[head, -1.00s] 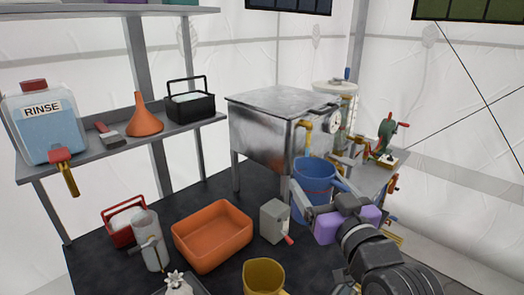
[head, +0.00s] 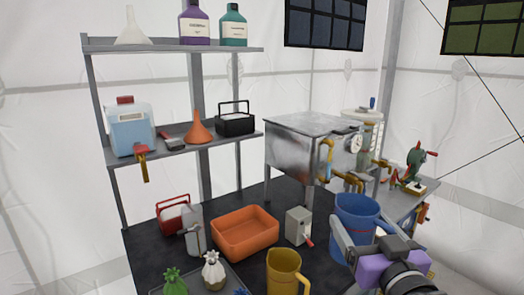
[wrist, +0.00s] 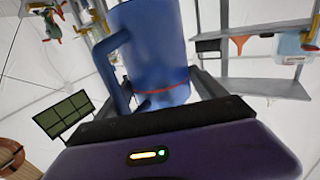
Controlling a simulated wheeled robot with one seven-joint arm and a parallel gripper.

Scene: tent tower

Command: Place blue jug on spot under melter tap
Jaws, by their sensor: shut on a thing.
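The blue jug (head: 357,215) is held upright in my gripper (head: 362,238), in front of and to the right of the melter. My gripper is shut on it, with a finger on either side. In the wrist view the jug (wrist: 152,45) rises between the fingers, with its handle on the left and a red line around it. The steel melter (head: 300,150) has a brass tap (head: 326,158) at its right front corner. The spot under the tap cannot be made out. The jug appears apart from the tap.
On the dark table are a grey box with a red lever (head: 299,226), an orange tray (head: 245,233) and a yellow jug (head: 285,273). Brass pipework (head: 350,180) and a green hand-cranked device (head: 417,163) stand right of the melter. A shelf (head: 185,146) is at the left.

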